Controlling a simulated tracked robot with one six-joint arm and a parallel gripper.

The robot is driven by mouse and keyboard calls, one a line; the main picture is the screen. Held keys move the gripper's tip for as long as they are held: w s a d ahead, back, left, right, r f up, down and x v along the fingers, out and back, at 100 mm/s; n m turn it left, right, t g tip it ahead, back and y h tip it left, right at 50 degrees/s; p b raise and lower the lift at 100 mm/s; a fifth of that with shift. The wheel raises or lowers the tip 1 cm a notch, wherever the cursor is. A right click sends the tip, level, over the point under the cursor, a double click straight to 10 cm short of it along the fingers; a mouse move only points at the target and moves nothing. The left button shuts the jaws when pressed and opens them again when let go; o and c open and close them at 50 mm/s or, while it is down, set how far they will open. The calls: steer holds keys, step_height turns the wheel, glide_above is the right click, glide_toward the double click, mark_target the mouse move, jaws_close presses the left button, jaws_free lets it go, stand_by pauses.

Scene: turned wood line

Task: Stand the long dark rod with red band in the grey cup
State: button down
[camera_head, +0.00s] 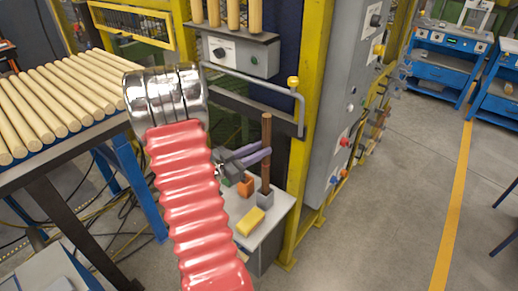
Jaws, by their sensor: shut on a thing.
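A long dark brown rod (266,131) stands upright above the small table. My gripper (262,155) has purple fingers and is shut on the rod at about mid-height. The grey cup (265,199) is on the table directly below the rod. The rod's lower end meets the cup's mouth in the picture; I cannot tell whether it is inside or just above it. No red band can be made out; the fingers cover part of the rod.
An orange cup or block (246,186) stands just left of the grey cup, and a yellow block (250,221) lies in front. The white table (275,221) is small. A yellow machine post (308,150) and a grey handrail (250,75) are close by on the right and behind.

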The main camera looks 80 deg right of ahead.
steer(key=shift+f, duration=0.2)
steer(key=shift+f, duration=0.4)
steer(key=shift+f, duration=0.25)
jaws_free()
stand_by(1.0)
steer(key=shift+w+a, duration=0.1)
steer(key=shift+a, duration=0.05)
stand_by(0.7)
steer(key=v, duration=1.3)
steer(key=shift+w+a, duration=0.15)
steer(key=shift+w, duration=0.1)
steer(key=shift+w+a, duration=0.1)
steer(key=shift+a, duration=0.05)
steer(key=v, duration=0.8)
steer(key=shift+w+a, duration=0.25)
stand_by(1.6)
